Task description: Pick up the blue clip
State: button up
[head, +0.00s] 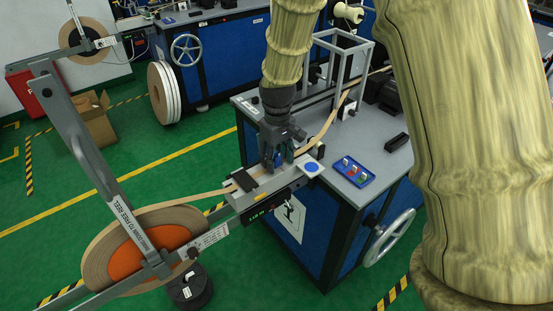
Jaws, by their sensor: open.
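My gripper (277,164) points down over the grey metal guide plate (240,199) at the front left corner of the machine bench. Its dark fingers are apart. A small blue thing, which looks like the blue clip (279,158), shows between the fingers, low near the plate. The fingers partly hide it, and I cannot tell whether they touch it. A tan tape runs from the orange-centred reel (137,254) at the lower left to the plate, and on past my gripper into the machine.
A blue tray (369,182) with small coloured pieces lies on the bench right of my gripper. A white square with a blue disc (311,167) is closer. A black block (396,141) and a grey metal frame (345,50) stand behind. A handwheel (388,238) juts from the bench side.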

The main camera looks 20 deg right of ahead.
jog(key=c, duration=1)
jog(key=shift+r, duration=0.15)
jog(key=shift+c, duration=0.2)
